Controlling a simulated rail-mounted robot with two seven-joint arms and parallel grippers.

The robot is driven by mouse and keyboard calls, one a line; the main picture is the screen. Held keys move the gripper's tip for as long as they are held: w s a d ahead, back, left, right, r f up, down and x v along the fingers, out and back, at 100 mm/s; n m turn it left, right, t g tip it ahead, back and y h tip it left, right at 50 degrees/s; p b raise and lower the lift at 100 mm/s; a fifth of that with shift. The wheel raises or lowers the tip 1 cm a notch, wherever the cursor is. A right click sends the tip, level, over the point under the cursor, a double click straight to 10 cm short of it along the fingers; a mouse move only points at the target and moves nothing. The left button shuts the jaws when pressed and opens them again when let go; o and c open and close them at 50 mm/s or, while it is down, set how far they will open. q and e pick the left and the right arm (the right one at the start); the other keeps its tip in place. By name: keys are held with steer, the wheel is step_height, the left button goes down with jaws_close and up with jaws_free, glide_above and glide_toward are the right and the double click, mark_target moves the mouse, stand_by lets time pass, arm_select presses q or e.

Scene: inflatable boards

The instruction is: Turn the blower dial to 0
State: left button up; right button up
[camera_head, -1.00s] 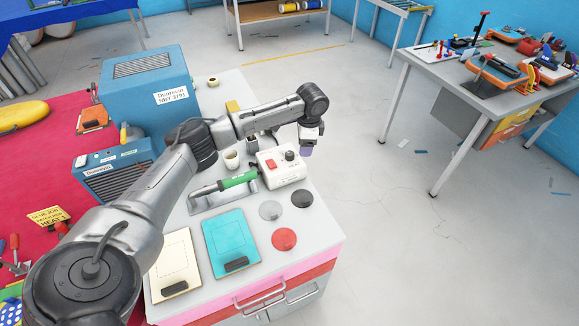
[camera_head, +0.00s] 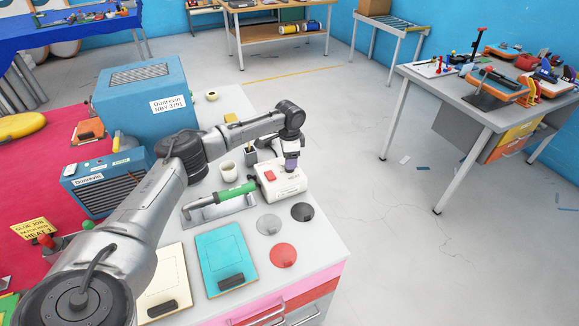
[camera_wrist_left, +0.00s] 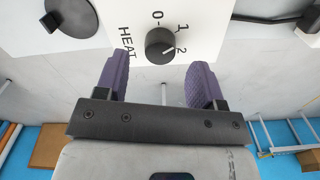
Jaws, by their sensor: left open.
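A white control box (camera_head: 282,181) with a red switch (camera_head: 270,176) stands on the grey worktop (camera_head: 325,240). In the left wrist view its black round dial (camera_wrist_left: 159,45) sits beside the marks 0, 1, 2 and the word HEAT. The dial's pale pointer line appears to face the 2. My left gripper (camera_head: 291,164) is over the box and hides the dial in the head view. In the wrist view the purple fingers of my left gripper (camera_wrist_left: 160,78) are open, spread wider than the dial, with nothing between them. My right gripper is not in view.
A green-handled tool (camera_head: 238,191) lies left of the box. Grey (camera_head: 269,224), black (camera_head: 302,212) and red (camera_head: 283,255) discs lie in front. A white cup (camera_head: 229,172) and a dark holder (camera_head: 250,154) stand behind. A blue machine (camera_head: 145,100) is at the back left.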

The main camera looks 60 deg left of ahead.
arm_select(q)
steer(key=shift+f, duration=1.7)
steer(key=shift+c, duration=0.3)
